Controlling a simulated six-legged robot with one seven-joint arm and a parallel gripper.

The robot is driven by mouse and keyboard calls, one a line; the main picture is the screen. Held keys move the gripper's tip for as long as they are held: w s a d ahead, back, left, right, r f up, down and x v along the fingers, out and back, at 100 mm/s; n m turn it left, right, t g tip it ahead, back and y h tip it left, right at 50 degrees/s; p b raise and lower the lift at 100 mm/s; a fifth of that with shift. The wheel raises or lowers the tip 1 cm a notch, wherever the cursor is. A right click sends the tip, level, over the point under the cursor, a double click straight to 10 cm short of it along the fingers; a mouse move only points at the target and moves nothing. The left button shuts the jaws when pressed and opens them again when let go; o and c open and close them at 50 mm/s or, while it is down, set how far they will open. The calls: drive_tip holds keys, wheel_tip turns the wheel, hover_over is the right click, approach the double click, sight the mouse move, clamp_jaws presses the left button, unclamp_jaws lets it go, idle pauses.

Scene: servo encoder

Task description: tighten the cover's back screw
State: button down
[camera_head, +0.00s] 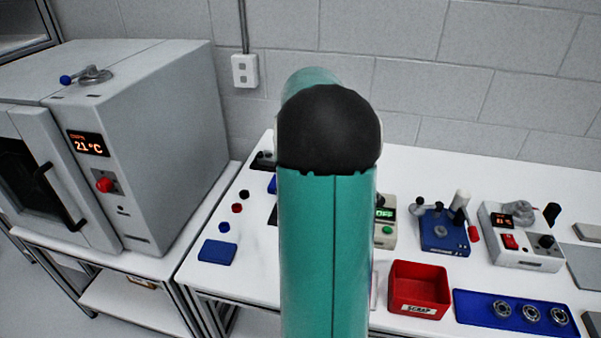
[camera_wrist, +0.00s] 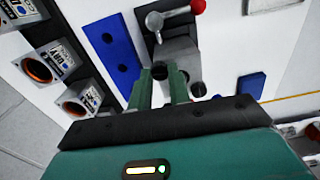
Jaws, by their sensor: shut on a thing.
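In the wrist view my gripper (camera_wrist: 160,82) reaches away from the camera with two teal fingers. It is shut on a small dark piece (camera_wrist: 160,71), which shows as a black round end between the fingertips. Just beyond is a dark grey fixture (camera_wrist: 182,48) with a silver lever that ends in a red knob (camera_wrist: 198,6). A second black round piece (camera_wrist: 198,90) is right of the fingers. I cannot make out the cover or its back screw with certainty. In the head view my arm hides the gripper and the middle of the bench.
A blue plate with holes (camera_wrist: 119,65) lies left of the fingers, beside boxes with orange-rimmed openings (camera_wrist: 83,104). A blue block (camera_wrist: 251,85) is at right. In the head view, an oven (camera_head: 150,150) stands left; a red scrap bin (camera_head: 420,290) and bench devices stand right.

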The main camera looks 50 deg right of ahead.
drive_tip(key=shift+m, duration=0.8)
drive_tip(key=c, duration=1.3)
unclamp_jaws()
